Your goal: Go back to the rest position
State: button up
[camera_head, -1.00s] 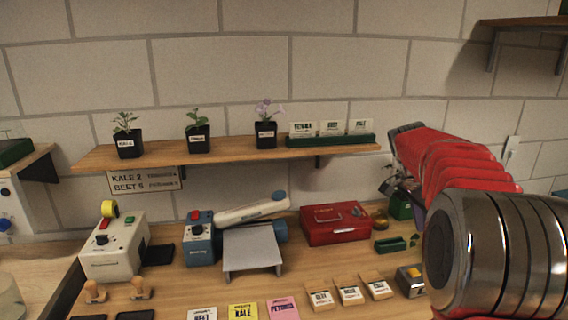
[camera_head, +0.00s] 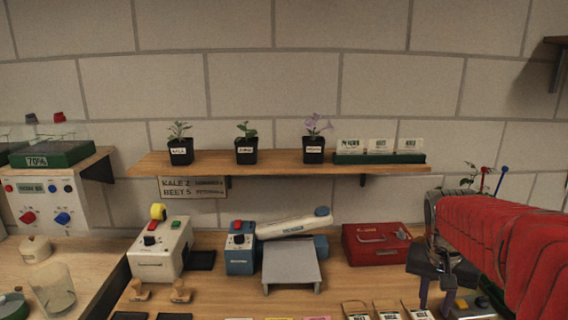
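My red arm comes in from the right edge of the head view. My gripper (camera_head: 435,298) hangs at its end, over the right part of the bench, in front of the red box (camera_head: 378,244). Its two dark fingers point down with a gap between them, and I see nothing held there. Three potted seedlings in black labelled pots stand upright on the wall shelf (camera_head: 275,165): one at left (camera_head: 181,151), one in the middle (camera_head: 246,150), and a purple-flowered one (camera_head: 314,148) at right. The gripper is apart from them.
A green card holder (camera_head: 380,158) with three cards stands at the shelf's right. The bench holds a white device (camera_head: 160,250), a blue device (camera_head: 240,250), a grey stand (camera_head: 291,267) and stampers (camera_head: 180,291). Seed packets (camera_head: 387,311) lie below the gripper. A glass beaker (camera_head: 53,290) stands at left.

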jog(key=s+a+r+n+t+y, duration=0.1)
jog(key=s+a+n+t, duration=0.3)
jog(key=s+a, duration=1.2)
jog(key=shift+a+r+n+y, duration=0.35)
jog(key=shift+a+n+y, duration=0.25)
jog(key=shift+n, duration=0.6)
